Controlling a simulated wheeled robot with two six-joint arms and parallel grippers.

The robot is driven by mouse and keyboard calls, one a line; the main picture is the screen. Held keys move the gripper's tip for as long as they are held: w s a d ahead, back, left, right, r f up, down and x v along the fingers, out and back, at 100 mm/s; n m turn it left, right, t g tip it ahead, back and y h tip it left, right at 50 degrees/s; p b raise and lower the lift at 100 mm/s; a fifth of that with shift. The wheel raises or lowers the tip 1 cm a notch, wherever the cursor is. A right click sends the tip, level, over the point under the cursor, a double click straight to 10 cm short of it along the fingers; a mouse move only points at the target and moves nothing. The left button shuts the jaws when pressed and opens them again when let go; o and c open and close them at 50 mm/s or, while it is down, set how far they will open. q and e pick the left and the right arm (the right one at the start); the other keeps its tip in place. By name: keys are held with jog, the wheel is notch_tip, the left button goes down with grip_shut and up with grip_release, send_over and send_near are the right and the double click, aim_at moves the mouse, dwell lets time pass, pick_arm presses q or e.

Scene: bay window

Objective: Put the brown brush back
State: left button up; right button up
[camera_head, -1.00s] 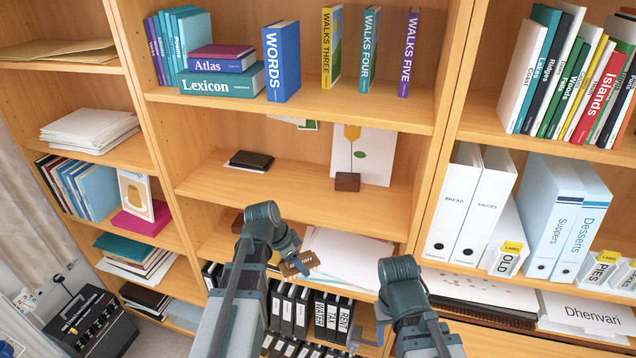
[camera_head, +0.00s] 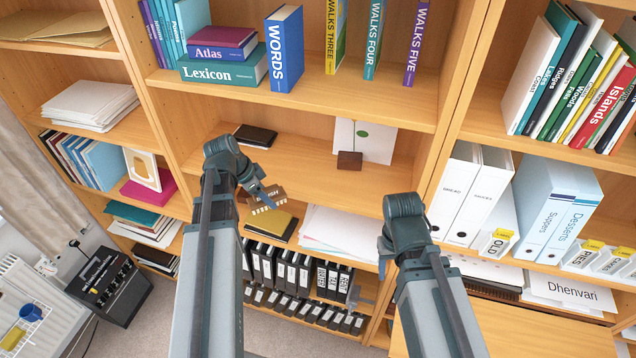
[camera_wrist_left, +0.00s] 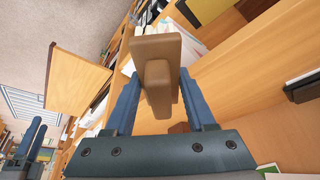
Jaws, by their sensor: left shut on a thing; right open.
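The brown brush (camera_head: 268,196) is held by my left gripper (camera_head: 262,194) in front of the bookcase, near the middle shelf's front edge. In the head view its bristle side points down and its side bears small lettering. In the left wrist view the brush (camera_wrist_left: 157,72) sits between the two blue fingers, its broad end toward the top of the picture. My right gripper (camera_head: 384,262) is low in front of the lower shelf, largely hidden behind its own wrist, with nothing visible in it.
The middle shelf (camera_head: 305,165) holds a dark notebook (camera_head: 255,135) and a brown block (camera_head: 349,160) before a white card, with bare board between. Below are a yellow-topped stack (camera_head: 270,223), white papers (camera_head: 340,232) and black binders (camera_head: 300,270). White folders (camera_head: 480,195) stand at right.

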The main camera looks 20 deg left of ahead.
pick_arm(q)
send_over(322, 187)
jog(key=s+a, duration=0.4)
jog(key=shift+w+d, duration=0.1)
jog(key=shift+w, duration=0.15)
jog(key=shift+w+d, duration=1.2)
jog(key=shift+w+d+f+b, duration=0.2)
jog(key=shift+d+f+b, duration=0.05)
jog(key=shift+f+b, duration=0.3)
jog(key=shift+s+f+b, duration=0.1)
jog(key=shift+f+b, duration=0.25)
jog(key=shift+a+r, duration=0.1)
